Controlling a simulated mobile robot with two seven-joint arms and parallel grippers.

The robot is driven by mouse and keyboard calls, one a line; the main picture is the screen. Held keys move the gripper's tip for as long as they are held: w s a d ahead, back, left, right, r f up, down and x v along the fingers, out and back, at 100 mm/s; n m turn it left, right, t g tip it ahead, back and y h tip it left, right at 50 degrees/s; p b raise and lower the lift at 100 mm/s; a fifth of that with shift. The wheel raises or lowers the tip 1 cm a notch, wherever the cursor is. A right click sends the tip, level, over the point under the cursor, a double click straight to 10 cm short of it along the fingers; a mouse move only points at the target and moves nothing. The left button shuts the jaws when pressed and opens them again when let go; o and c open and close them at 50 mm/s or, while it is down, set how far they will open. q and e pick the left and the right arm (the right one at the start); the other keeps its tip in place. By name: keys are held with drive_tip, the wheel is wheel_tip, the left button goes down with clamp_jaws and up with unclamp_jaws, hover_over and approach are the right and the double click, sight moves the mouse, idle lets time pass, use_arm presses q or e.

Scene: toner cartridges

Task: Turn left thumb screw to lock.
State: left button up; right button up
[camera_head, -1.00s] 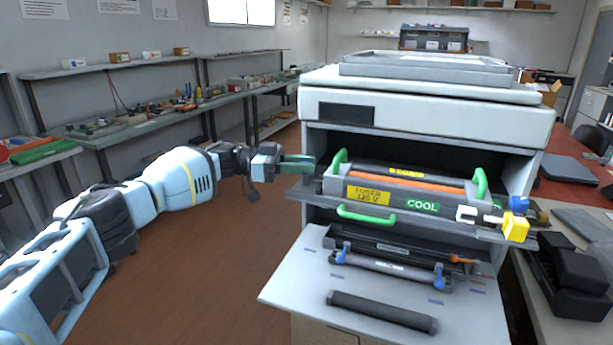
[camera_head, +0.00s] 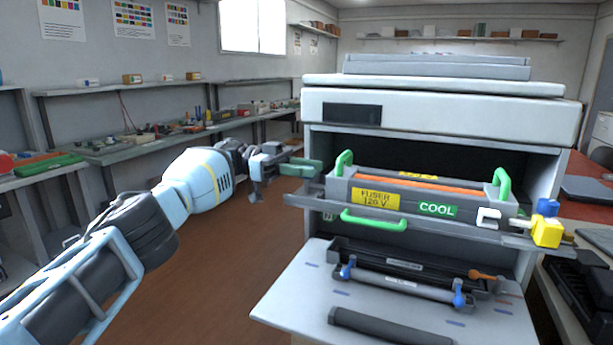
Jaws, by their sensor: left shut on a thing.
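The grey fuser unit (camera_head: 395,183), with an orange strip, a yellow "FUSER 120 V" label and a green "COOL" label, sits on a pulled-out shelf in the printer (camera_head: 440,115). Green handles (camera_head: 344,162) stand at both its ends. My left gripper (camera_head: 305,168) is at the fuser's left end, just left of the left green handle, shut on the left thumb screw. The fingers and dark-green block there hide the screw, so its turn angle cannot be seen. A blue knob (camera_head: 548,207) and a yellow block (camera_head: 547,232) show at the right end. My right gripper is out of view.
A cluttered bench (camera_head: 150,149) runs along the left wall. The floor between bench and printer is clear.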

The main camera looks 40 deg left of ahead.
use_arm(q)
drive_tip(key=shift+d+g+b, duration=0.2)
drive_tip(key=shift+g+b, duration=0.1)
drive_tip(key=shift+r, duration=0.1)
idle(0.3)
drive_tip(key=o, duration=0.9)
drive_tip(key=shift+w+d, duration=0.1)
drive_tip(key=shift+d, duration=0.1)
drive_tip(key=shift+o, duration=0.2)
drive_tip(key=shift+a, duration=0.1)
drive_tip(key=shift+a, duration=0.15)
